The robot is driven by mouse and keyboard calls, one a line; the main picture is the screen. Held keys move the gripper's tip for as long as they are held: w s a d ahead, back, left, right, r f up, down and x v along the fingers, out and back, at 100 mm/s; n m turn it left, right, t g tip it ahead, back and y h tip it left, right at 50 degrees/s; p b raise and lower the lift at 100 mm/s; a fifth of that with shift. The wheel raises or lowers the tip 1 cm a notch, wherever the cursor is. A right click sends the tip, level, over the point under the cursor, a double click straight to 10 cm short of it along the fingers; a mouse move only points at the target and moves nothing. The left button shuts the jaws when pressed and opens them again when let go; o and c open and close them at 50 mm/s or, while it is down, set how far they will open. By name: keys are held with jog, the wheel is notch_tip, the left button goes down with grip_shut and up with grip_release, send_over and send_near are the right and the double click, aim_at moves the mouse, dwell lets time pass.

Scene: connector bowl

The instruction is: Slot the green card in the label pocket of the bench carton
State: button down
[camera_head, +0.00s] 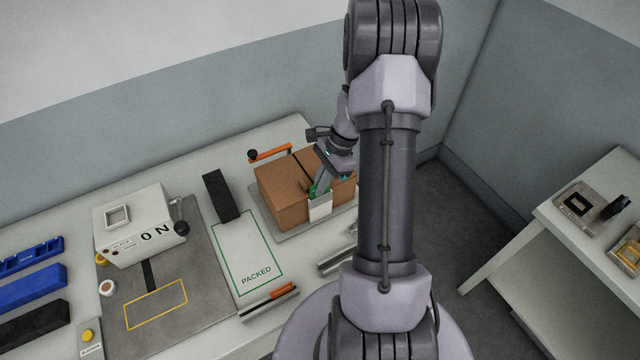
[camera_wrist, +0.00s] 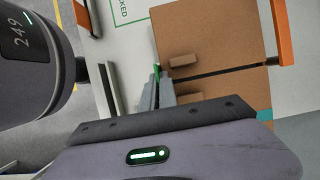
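The brown bench carton (camera_head: 283,190) sits on a grey tray on the bench; its top also fills the right of the wrist view (camera_wrist: 210,38). A white label pocket (camera_head: 320,208) is on its front side. My gripper (camera_head: 318,187) is at that side, pointing down. Its fingers (camera_wrist: 164,84) are close together on the green card (camera_wrist: 156,73), which shows as a thin edge in the wrist view. In the head view the card is partly hidden by the fingers, right at the pocket's upper edge. I cannot tell whether its lower edge is inside the pocket.
An orange-handled bar (camera_head: 270,153) stands behind the carton. A white PACKED mat (camera_head: 247,255) and a black block (camera_head: 221,195) lie to its left, then a white machine (camera_head: 140,225). A side table (camera_head: 560,235) is at right. My arm hides part of the bench.

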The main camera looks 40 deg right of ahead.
jog(key=shift+f+b, duration=0.3)
jog(key=shift+f, duration=0.05)
jog(key=c, duration=1.6)
grip_release()
jog(key=shift+s+r, duration=0.1)
jog(key=shift+s, duration=0.05)
jog(key=shift+w, duration=0.25)
jog(key=shift+s, duration=0.1)
jog(key=p+v, duration=0.3)
jog(key=v, duration=1.4)
jog(key=shift+d+r, duration=0.1)
jog(key=shift+r, duration=0.05)
